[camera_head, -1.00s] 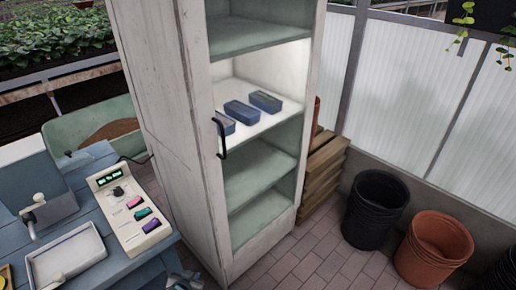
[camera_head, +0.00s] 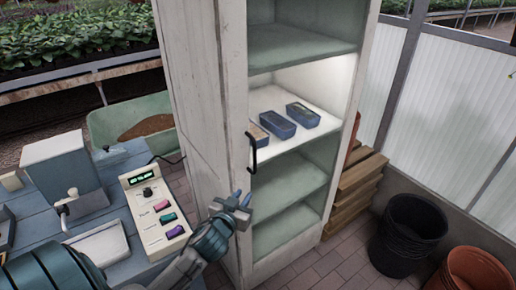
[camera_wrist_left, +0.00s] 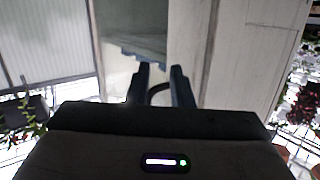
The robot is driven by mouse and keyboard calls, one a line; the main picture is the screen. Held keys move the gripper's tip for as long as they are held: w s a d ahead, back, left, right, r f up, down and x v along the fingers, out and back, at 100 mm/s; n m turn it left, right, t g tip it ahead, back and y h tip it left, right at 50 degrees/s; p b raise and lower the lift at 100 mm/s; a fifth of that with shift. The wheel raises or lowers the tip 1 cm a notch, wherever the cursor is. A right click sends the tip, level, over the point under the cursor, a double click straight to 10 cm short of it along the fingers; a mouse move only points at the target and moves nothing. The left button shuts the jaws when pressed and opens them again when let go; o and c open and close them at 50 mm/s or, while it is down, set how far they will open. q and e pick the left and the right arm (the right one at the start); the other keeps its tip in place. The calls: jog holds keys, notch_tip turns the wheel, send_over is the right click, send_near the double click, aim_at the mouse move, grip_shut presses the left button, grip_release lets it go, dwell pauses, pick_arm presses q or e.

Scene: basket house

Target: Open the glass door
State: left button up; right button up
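A tall white cabinet (camera_head: 210,120) has a glass door (camera_head: 285,215) on its front, which looks closed. A black curved handle (camera_head: 252,152) is on the door's left edge. My left gripper (camera_head: 240,199) is just below the handle in the head view, with its fingers apart. In the left wrist view, the open fingers (camera_wrist_left: 162,80) point at the cabinet front. The dark curved handle (camera_wrist_left: 157,89) shows between them, and I see no closed grip on it. My right gripper is not in view.
Blue boxes (camera_head: 277,123) sit on a lit shelf inside. A blue table (camera_head: 40,215) with a button panel (camera_head: 154,211) stands left of the cabinet. Wooden crates (camera_head: 353,190), a black pot (camera_head: 404,235) and a terracotta pot (camera_head: 470,272) stand right, with some brick floor clear.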

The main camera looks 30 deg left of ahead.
pick_arm(q)
jog(key=t, duration=0.2)
send_near(254, 156)
jog(key=x, duration=0.2)
jog(key=shift+n, duration=0.3)
jog(key=p+x, duration=0.4)
jog(key=x, duration=0.5)
jog(key=shift+w+a+r, duration=0.1)
jog(key=shift+w, duration=0.3)
jog(key=shift+w+a, duration=0.1)
jog(key=shift+w, duration=0.2)
grip_shut()
